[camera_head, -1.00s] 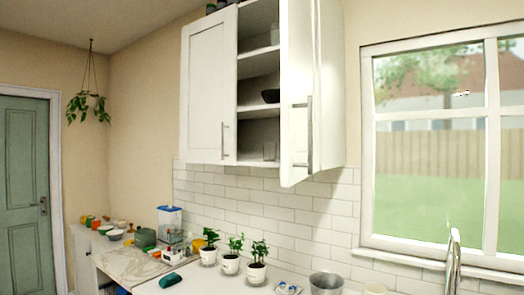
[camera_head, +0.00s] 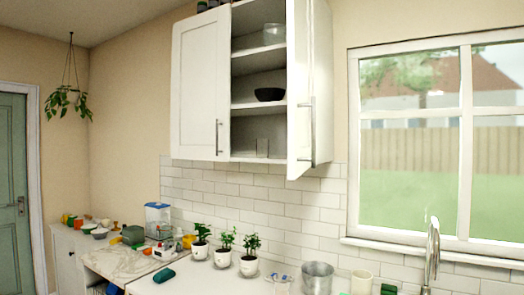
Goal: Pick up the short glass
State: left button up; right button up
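A small clear glass (camera_head: 262,148) stands on the bottom shelf of the open white wall cabinet (camera_head: 240,160), close to the open right door. It is faint against the pale back, so I cannot tell its full outline or whether a second glass stands beside it. A clear glass bowl-like vessel (camera_head: 274,34) is on a higher shelf, partly cut off by the right door. Neither of my grippers shows in this view.
A dark bowl (camera_head: 268,94) sits on the middle shelf. The open right door (camera_head: 299,100) sticks out beside the opening. Below are potted plants (camera_head: 225,250), a metal pot (camera_head: 317,277), a cream cup (camera_head: 361,282) and the tall faucet (camera_head: 432,250).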

aim_at(262, 145)
jog(key=i+j, duration=0.25)
jog(key=i+j+z, duration=0.1)
jog(key=j, duration=0.35)
jog(key=i+j+z, duration=0.1)
jog(key=i+j, duration=0.45)
jog(key=j, duration=0.25)
jog(key=i+j+z, duration=0.1)
jog(key=j, duration=0.3)
jog(key=i+j, duration=0.3)
jog(key=j+z, duration=0.05)
